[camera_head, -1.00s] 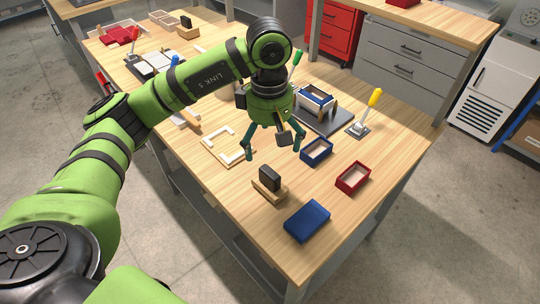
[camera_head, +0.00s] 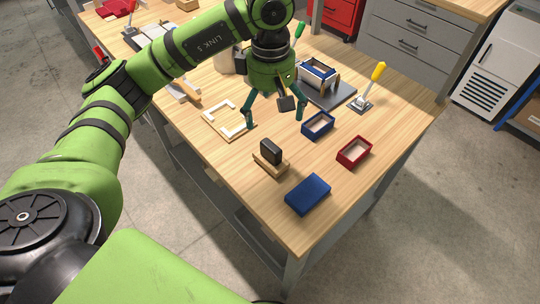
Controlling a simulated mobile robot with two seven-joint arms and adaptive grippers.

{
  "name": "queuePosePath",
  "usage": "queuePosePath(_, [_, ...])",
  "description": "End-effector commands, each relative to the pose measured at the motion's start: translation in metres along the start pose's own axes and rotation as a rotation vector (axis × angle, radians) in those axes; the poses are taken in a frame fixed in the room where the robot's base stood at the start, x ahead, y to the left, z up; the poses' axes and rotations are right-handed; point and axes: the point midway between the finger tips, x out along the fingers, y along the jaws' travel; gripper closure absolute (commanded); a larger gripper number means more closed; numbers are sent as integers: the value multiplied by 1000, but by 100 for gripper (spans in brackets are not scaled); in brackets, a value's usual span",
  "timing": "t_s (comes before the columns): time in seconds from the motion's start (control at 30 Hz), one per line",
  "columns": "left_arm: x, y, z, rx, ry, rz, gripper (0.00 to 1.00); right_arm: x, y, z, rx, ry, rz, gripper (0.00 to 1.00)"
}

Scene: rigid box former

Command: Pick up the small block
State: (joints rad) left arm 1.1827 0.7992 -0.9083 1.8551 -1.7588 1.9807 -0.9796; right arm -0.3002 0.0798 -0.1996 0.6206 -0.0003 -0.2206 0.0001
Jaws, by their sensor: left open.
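A small dark block (camera_head: 271,150) stands upright in a light wooden holder (camera_head: 272,167) near the front of the table. My left gripper (camera_head: 274,118) is open and empty, with its fingers pointing down and spread apart. In the picture it is just above and beyond the dark block, and it touches nothing that I can see. Its height over the table is hard to tell. My right gripper is not in view.
A blue open box (camera_head: 318,122), a red open box (camera_head: 354,151) and a blue lid-like piece (camera_head: 308,194) lie on the wooden table (camera_head: 225,171). A pale frame (camera_head: 218,128) lies left of the gripper. A dark fixture (camera_head: 340,95) and yellow-handled clamp (camera_head: 372,87) stand behind.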

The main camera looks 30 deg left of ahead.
Motion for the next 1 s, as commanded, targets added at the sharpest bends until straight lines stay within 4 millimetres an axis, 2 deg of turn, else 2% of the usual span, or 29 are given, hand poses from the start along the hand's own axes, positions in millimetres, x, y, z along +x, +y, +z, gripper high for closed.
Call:
queuePosePath(0.03, [2,0,0,0,0,-2,16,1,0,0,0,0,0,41])
queuePosePath(0.07, [8,0,1,0,-2,-5,28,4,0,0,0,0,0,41])
queuePosePath(0.1, [22,0,1,-1,-4,-13,34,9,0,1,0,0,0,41])
queuePosePath(0.2, [54,2,2,-5,-6,-26,34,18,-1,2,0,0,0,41])
queuePosePath(0.23, [58,2,3,-5,-7,-28,34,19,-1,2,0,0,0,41])
queuePosePath(0.47, [75,2,2,-7,-5,-29,34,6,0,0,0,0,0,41])
queuePosePath(0.7, [106,1,1,-6,-6,-31,34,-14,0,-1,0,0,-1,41])
queuePosePath(0.83, [123,1,1,-7,-4,-28,34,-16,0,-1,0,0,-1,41])
queuePosePath(1.0, [128,2,1,-5,-3,-24,34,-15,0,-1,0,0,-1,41])
